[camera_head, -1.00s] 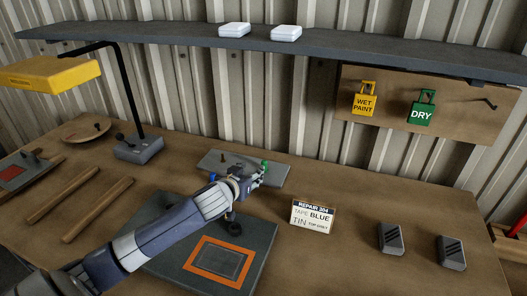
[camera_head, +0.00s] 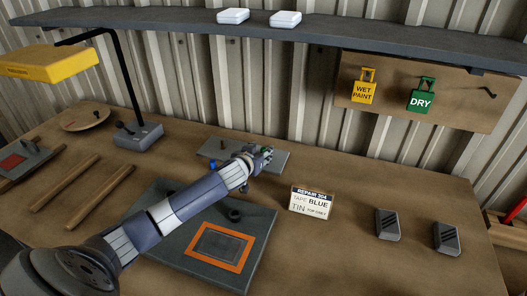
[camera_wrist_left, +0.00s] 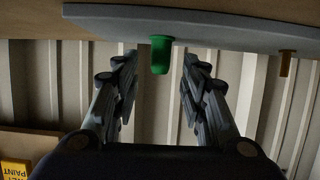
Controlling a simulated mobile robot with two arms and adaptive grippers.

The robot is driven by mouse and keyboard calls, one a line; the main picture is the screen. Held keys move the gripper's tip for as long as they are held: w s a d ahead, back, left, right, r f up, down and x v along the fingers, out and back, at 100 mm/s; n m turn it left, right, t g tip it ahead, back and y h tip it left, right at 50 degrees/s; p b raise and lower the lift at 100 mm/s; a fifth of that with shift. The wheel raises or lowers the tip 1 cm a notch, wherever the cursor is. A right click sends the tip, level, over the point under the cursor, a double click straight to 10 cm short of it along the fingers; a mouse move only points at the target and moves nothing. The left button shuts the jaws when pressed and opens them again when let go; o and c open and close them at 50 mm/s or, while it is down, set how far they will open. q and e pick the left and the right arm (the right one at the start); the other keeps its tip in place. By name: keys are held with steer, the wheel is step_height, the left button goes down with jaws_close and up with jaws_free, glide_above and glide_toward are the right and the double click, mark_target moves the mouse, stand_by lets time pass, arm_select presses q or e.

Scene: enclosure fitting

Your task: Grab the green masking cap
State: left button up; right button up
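The green masking cap (camera_wrist_left: 161,54) stands on a grey plate (camera_wrist_left: 225,27); the wrist view shows this upside down. It lies between the two spread fingers of my left gripper (camera_wrist_left: 160,70), with clear gaps on both sides. In the head view the gripper (camera_head: 258,158) is at the plate (camera_head: 278,163), and only a bit of the green cap (camera_head: 268,151) shows beside it. A brown peg (camera_wrist_left: 287,64) stands on the same plate; a blue cap (camera_head: 212,164) is partly hidden by my arm. My right gripper is not in view.
A grey panel with an orange frame (camera_head: 247,265) lies under my left arm. A repair card (camera_head: 311,203) and two dark grey blocks (camera_head: 388,225) (camera_head: 446,238) stand to the right. A desk lamp (camera_head: 138,137) stands to the left. A shelf (camera_head: 350,40) hangs above.

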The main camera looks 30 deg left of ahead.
arm_select(q)
steer(key=shift+x, duration=1.1)
steer(key=c, duration=0.7)
steer(key=shift+c, duration=0.2)
steer(key=shift+r, duration=0.15)
